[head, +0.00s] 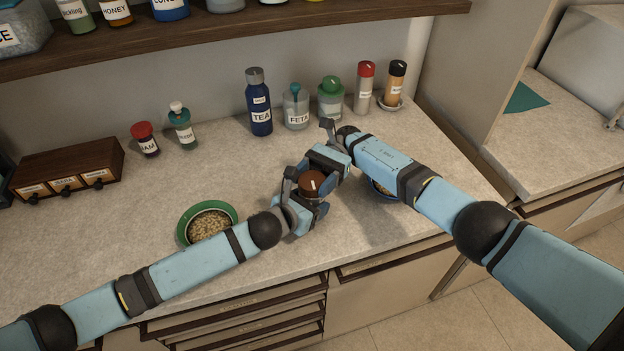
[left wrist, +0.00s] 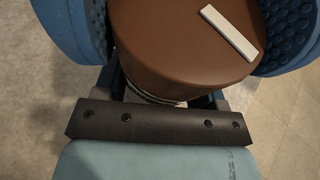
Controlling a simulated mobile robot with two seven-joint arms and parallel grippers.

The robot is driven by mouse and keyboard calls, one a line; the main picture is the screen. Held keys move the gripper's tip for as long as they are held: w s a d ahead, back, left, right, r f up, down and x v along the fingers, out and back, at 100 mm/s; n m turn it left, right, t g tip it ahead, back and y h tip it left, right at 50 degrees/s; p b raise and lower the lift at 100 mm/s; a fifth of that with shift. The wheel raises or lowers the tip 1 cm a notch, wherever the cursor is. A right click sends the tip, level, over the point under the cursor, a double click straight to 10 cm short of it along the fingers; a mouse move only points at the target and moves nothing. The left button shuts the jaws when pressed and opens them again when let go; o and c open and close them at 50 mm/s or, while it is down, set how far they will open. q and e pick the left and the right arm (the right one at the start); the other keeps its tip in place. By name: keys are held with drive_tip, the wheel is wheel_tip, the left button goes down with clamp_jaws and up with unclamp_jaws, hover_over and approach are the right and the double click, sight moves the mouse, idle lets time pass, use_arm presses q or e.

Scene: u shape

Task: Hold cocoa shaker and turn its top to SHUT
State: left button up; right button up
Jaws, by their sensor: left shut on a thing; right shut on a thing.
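The cocoa shaker (head: 311,183) has a brown round top with a short white bar on it. It stands upright between my two grippers near the counter's front; the top also fills the upper middle of the left wrist view (left wrist: 170,50). My left gripper (head: 309,199) is shut on the shaker from the front left, with blue pads on either side of it. My right gripper (head: 318,177) is shut on it from the back right. The white bar points up and left in the left wrist view. The shaker's body, its label and any SHUT mark are hidden.
A green bowl (head: 184,226) of brown pieces stands left of the shaker; a blue dish (head: 383,195) is partly under my right arm. Along the wall stand a TEA bottle (head: 259,105), a FETA jar (head: 296,110) and several shakers. A wooden drawer box (head: 70,165) is at left.

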sight(312, 180)
idle(0.3)
drive_tip(key=o, duration=0.9)
drive_tip(key=shift+o, duration=0.2)
wheel_tip(312, 180, up, 10)
drive_tip(key=shift+c, duration=0.3)
